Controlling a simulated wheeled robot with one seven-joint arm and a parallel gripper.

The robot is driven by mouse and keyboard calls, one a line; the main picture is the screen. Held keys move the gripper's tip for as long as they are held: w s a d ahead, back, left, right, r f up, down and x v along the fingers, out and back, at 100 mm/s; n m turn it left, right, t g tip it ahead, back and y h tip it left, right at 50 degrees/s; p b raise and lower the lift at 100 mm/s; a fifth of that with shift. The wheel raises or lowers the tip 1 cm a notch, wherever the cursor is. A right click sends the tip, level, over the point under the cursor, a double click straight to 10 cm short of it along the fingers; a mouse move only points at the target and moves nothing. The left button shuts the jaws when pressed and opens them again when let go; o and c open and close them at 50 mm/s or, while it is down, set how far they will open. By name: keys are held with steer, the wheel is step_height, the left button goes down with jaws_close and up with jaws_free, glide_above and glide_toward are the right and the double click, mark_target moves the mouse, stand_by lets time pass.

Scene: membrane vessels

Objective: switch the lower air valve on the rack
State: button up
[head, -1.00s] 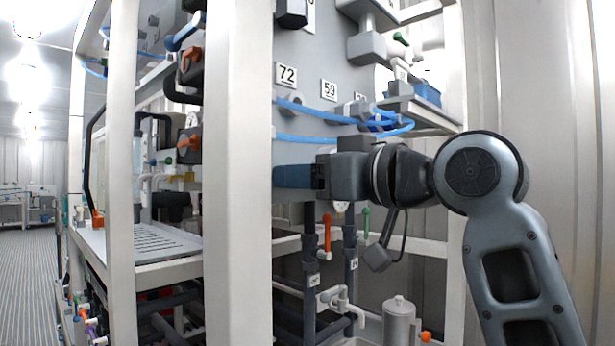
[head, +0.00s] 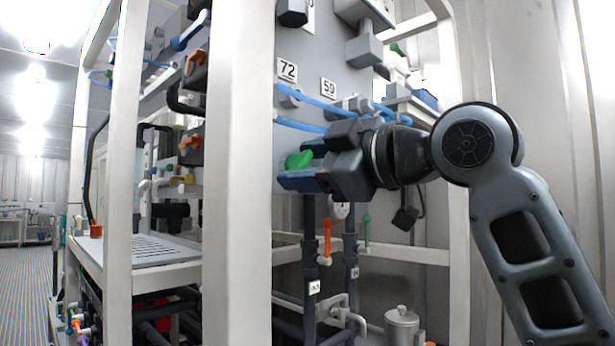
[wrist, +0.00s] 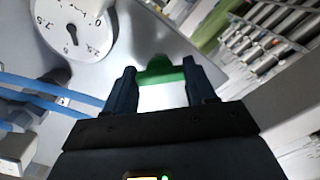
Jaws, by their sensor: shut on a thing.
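My gripper (head: 300,170) is at the rack's grey panel (head: 320,92), below the number plates 72 and 59. Its blue fingers are shut on a green valve handle (head: 299,159), which shows between and just beyond the fingers. In the wrist view the green handle (wrist: 160,72) spans the gap between the two blue fingertips (wrist: 158,84). The valve body behind the handle is mostly hidden by the gripper. I cannot tell from these frames whether this is the lower air valve.
A white pale post (head: 238,170) stands just left of the gripper. Blue hoses (head: 305,103) run along the panel above it. A round gauge dial (wrist: 75,28) is close by in the wrist view. Below are an orange-handled valve (head: 327,238), a green-handled valve (head: 366,232) and dark pipes.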

steer(key=n+b, duration=0.2)
steer(key=n, duration=0.4)
steer(key=shift+f+n+b, duration=0.1)
steer(key=shift+n+b, duration=0.2)
stand_by(0.4)
steer(key=o, duration=1)
steer(key=shift+o, duration=0.2)
steer(key=v, duration=0.7)
steer(key=shift+s+d+b, duration=0.25)
steer(key=shift+d+b, duration=0.05)
steer(key=shift+b, duration=0.1)
